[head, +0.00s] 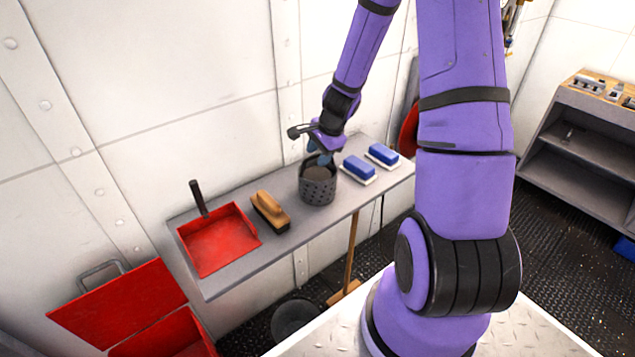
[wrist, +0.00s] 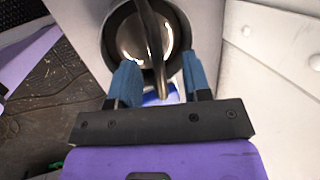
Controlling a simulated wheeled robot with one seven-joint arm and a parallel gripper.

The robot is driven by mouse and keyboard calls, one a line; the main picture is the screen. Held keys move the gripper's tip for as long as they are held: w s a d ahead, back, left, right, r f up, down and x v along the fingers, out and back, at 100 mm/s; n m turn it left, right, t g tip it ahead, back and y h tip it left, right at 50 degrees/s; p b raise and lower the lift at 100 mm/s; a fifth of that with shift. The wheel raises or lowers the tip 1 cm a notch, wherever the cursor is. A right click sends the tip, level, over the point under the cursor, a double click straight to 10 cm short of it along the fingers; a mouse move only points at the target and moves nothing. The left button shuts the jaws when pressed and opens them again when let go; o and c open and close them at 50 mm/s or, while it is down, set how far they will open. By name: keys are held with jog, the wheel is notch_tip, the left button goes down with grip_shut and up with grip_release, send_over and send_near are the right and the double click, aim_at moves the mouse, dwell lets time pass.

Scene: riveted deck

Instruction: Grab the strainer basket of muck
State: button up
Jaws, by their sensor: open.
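The strainer basket (head: 317,190) is a dark grey perforated cylinder standing upright on the grey shelf. Brownish muck (head: 317,173) shows inside it. In the wrist view the basket's round rim (wrist: 184,32) fills the top middle, with wet-looking, shiny muck (wrist: 128,42) inside. A dark bail handle (wrist: 152,45) arches across the opening and runs down between my fingers. My gripper (head: 322,158) is right above the basket, pointing down. Its two blue fingers (wrist: 159,60) are apart, one on each side of the handle. I cannot tell whether either finger touches it.
On the shelf (head: 305,232), a wooden brush (head: 270,211) and a red dustpan (head: 218,240) lie left of the basket. Two blue-and-white scrubbers (head: 358,169) (head: 382,155) lie close on its right. The white riveted wall (head: 180,90) stands just behind.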

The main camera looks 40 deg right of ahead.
jog(key=shift+w+a+f, duration=0.1)
jog(key=shift+w+f, duration=0.1)
jog(key=shift+f, duration=0.4)
grip_shut()
